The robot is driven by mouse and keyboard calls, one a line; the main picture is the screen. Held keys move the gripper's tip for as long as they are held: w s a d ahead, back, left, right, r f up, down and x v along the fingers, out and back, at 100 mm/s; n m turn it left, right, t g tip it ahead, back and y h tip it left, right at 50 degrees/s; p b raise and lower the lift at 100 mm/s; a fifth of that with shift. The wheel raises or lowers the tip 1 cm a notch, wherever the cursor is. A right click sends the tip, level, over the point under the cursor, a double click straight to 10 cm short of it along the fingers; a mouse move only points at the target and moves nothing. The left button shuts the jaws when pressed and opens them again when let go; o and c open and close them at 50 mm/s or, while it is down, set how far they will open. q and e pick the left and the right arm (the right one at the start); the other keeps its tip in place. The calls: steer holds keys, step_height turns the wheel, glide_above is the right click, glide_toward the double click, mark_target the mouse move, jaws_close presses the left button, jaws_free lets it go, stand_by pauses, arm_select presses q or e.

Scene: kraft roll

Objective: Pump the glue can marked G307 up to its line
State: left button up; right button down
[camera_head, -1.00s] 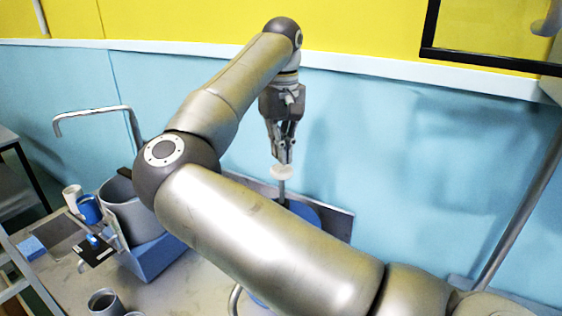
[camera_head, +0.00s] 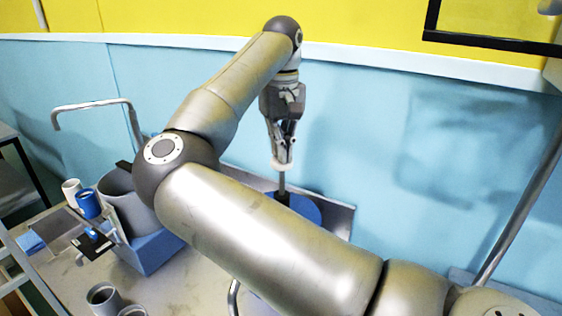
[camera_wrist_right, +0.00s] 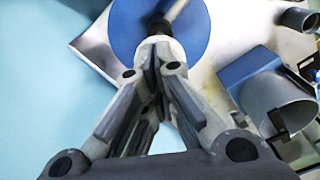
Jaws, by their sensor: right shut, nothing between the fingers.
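My right gripper (camera_head: 283,160) is shut, with nothing between its fingers. Its tips point down onto a white round knob (camera_head: 282,167) and seem to touch it. The knob tops a thin grey rod (camera_head: 282,183) rising from a blue round lid (camera_head: 306,209). In the right wrist view the closed fingertips (camera_wrist_right: 157,62) lie over the knob (camera_wrist_right: 160,43), with the blue lid (camera_wrist_right: 195,38) below. I cannot read a G307 mark or see a fill line on any can. My right arm hides what is under the lid. My left gripper is out of view.
A large grey cylinder (camera_head: 126,200) sits by a blue block (camera_head: 158,250) at left. A white cup (camera_head: 70,188), a blue cup (camera_head: 88,203) and a grey cup (camera_head: 103,297) stand nearby. A bent pipe (camera_head: 92,104) rises behind. The blue wall is close behind the lid.

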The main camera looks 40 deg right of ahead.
steer(key=shift+s+f+b, duration=0.1)
steer(key=shift+f+b, duration=2.05)
steer(key=shift+f, duration=1.1)
steer(key=shift+r, duration=0.1)
steer(key=shift+r+p, duration=3.1)
steer(key=shift+r, duration=1)
steer(key=shift+f, duration=0.2)
steer(key=shift+f+b, duration=3.05)
steer(key=shift+f, duration=1)
steer(key=shift+r+p, duration=3.05)
steer(key=shift+r, duration=1.2)
